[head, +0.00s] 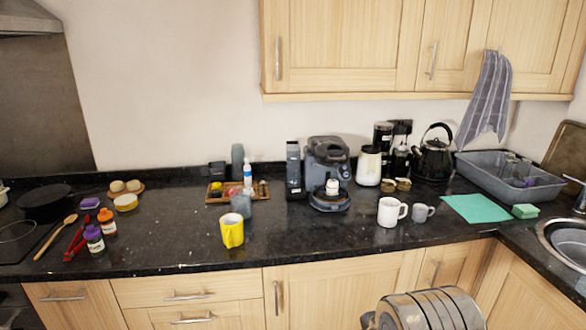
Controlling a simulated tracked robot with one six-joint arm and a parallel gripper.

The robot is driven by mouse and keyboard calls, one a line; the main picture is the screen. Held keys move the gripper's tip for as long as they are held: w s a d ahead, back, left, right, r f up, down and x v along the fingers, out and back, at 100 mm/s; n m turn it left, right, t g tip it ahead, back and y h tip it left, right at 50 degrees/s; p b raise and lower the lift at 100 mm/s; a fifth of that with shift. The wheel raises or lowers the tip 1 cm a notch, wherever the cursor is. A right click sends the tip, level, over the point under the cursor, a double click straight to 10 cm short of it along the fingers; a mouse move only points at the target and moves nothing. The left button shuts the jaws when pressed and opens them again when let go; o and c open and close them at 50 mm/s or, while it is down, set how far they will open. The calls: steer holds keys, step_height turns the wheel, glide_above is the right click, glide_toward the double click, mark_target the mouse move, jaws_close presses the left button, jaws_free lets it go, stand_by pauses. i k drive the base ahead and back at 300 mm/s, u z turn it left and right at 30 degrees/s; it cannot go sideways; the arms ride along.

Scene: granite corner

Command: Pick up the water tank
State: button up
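A tall, narrow dark container (293,168), which looks like the water tank, stands upright on the black granite counter. It is close to the left side of a dark coffee machine (327,160); I cannot tell whether they touch. A white cup-like thing (332,187) sits on the machine's front base. The rounded metal part at the bottom right of the head view looks like part of my own arm. My gripper's fingers are not in view.
A yellow mug (232,231) and a grey-blue cup (241,206) stand to the left, by a wooden tray (214,198). White mug (389,212) and grey mug (421,213) stand right. Wall cupboards (345,45) overhang the counter's back. Counter in front of the container is clear.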

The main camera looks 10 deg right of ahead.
mark_target(293, 163)
steer(key=k, duration=0.65)
steer(key=u, duration=0.6)
steer(key=i, duration=1.55)
steer(key=z, duration=0.1)
